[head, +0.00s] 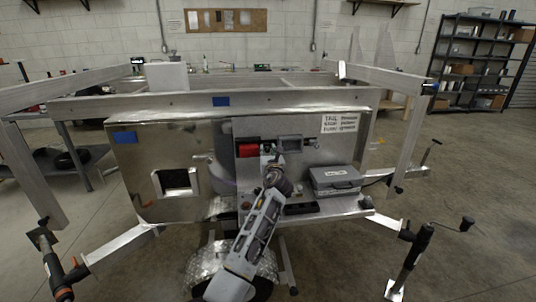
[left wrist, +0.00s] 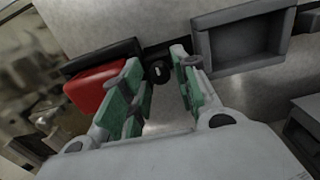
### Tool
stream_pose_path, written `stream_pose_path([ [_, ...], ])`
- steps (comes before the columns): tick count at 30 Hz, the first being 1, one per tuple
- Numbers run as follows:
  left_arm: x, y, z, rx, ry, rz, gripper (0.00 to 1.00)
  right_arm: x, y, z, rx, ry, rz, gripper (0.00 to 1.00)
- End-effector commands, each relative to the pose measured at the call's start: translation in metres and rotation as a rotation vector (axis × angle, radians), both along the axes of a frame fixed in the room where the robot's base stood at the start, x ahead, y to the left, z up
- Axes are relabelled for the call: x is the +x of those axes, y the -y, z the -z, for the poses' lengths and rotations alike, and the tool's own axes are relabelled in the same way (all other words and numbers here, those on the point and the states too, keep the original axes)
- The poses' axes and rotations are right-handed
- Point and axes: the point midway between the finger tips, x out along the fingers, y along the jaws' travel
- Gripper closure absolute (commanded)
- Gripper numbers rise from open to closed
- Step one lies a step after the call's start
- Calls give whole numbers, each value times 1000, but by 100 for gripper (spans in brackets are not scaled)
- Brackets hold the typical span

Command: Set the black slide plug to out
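The black slide plug (left wrist: 158,71) shows in the left wrist view as a small dark round knob on the metal panel. It lies between the fingertips of my left gripper (left wrist: 160,65), with visible gaps on both sides. The gripper has green-padded fingers and is open around the plug. In the head view my left gripper (head: 270,159) is at the trailer's front panel, and I cannot make out the plug there. I cannot tell how far the plug is slid. My right gripper is not in view.
A red box (head: 249,149) sits left of the gripper, and a grey recessed box (head: 290,143) sits right of it. The red box (left wrist: 95,88) is close to the left finger in the wrist view. A grey case (head: 335,180) rests on the trailer's ledge at the right.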

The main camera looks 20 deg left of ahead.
Motion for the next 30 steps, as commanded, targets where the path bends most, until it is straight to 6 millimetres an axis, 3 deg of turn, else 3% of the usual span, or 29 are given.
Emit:
stream_pose_path([
  [9, 1, 0, 0, 0, 0, 0, 70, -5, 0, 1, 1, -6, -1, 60],
  [17, 1, 0, 0, 0, 0, 0, 100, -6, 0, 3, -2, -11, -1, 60],
  [30, 6, 9, -1, 0, -1, 3, 100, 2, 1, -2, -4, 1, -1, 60],
])
